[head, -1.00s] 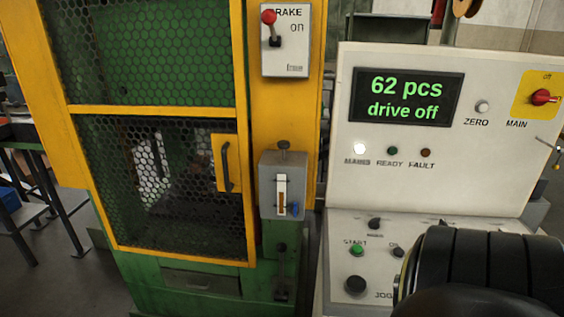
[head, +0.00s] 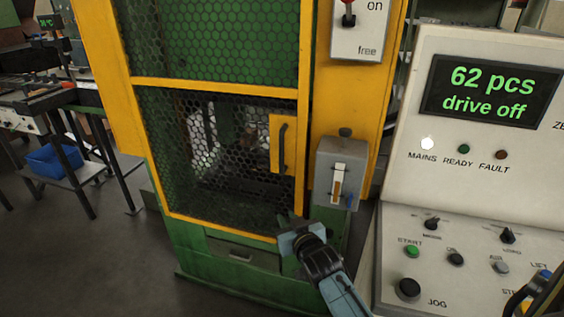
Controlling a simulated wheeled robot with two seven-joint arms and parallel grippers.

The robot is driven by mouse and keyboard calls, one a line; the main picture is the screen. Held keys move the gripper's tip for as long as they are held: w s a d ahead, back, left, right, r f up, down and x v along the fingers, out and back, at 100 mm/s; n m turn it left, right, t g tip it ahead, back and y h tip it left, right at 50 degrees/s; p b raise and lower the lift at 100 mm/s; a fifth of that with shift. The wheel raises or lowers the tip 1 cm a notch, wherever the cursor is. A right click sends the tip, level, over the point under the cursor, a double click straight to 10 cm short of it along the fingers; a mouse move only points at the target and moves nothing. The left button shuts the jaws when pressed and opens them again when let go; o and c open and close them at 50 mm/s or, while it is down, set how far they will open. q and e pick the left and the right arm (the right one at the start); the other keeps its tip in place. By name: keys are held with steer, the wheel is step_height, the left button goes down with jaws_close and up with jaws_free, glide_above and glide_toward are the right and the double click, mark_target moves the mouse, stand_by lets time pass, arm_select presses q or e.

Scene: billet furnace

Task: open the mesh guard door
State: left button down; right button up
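The mesh guard door (head: 215,213) has a yellow frame and black hexagonal mesh, and it looks shut on the green and yellow machine. Its dark upright handle (head: 282,148) sits on a yellow plate at the door's right side. My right gripper (head: 291,222) reaches in from the lower right and appears just below the handle, over the door's lower right corner. It is apart from the handle in the picture. Its fingers are small and seen from behind, so I cannot tell whether they are open. My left gripper is not in view.
A grey box with a gauge (head: 340,178) is mounted right of the door. The brake lever panel (head: 358,28) is above it. A control console (head: 470,215) stands at the right, its display (head: 490,92) reading "62 pcs drive off". Open floor (head: 95,265) lies at left.

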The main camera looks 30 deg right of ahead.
steer(key=m+t+h, duration=0.1)
steer(key=t+h, duration=0.1)
glide_toward(282, 155)
steer(key=s, duration=0.3)
steer(key=x, duration=1.3)
steer(key=shift+w+a, duration=0.3)
steer(key=shift+w, duration=0.05)
steer(key=shift+c, duration=0.2)
jaws_close()
